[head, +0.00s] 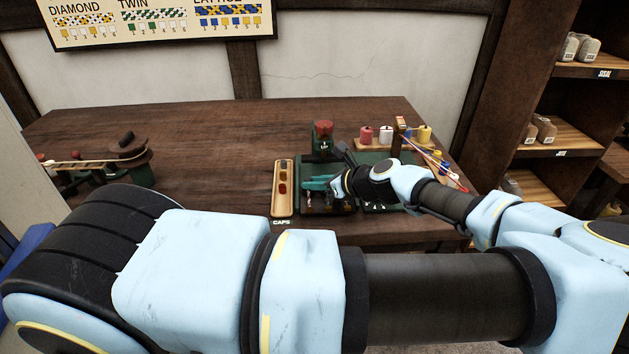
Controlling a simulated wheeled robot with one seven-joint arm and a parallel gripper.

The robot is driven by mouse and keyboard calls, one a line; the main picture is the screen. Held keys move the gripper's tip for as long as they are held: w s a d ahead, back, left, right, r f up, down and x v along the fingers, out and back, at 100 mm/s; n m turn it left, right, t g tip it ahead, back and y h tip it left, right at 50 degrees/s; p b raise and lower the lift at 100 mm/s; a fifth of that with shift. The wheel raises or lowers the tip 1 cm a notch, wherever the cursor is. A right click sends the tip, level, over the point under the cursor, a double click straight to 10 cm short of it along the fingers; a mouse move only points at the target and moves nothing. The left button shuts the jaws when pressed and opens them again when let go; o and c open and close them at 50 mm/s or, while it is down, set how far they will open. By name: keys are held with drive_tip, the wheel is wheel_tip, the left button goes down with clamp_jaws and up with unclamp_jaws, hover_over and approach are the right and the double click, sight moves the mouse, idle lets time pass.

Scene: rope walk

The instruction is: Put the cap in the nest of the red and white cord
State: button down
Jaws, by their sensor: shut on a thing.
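My gripper (311,184) reaches in from the right over the dark green fixture (356,160) on the bench. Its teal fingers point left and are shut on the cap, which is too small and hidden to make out. Below the fingers is a row of small dark nests with pale and reddish bits; I cannot tell which nest belongs to the red and white cord. Thin cords (433,158), some reddish and white, slant from a wooden post at the right. The wooden caps tray (283,212), labelled CAPS, stands left of the fixture and holds a red piece and dark pieces.
A red-topped block (323,130) stands behind the gripper. Spools of red, white and yellow (386,134) sit at the back right. A wooden stand with a stretched cord (97,160) is at the far left. The bench (210,160) between is clear.

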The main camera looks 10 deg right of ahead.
drive_tip(key=shift+f, duration=0.1)
drive_tip(key=shift+f, duration=0.35)
drive_tip(key=shift+f, duration=0.15)
drive_tip(key=c, duration=0.8)
unclamp_jaws()
drive_tip(key=shift+o, duration=0.2)
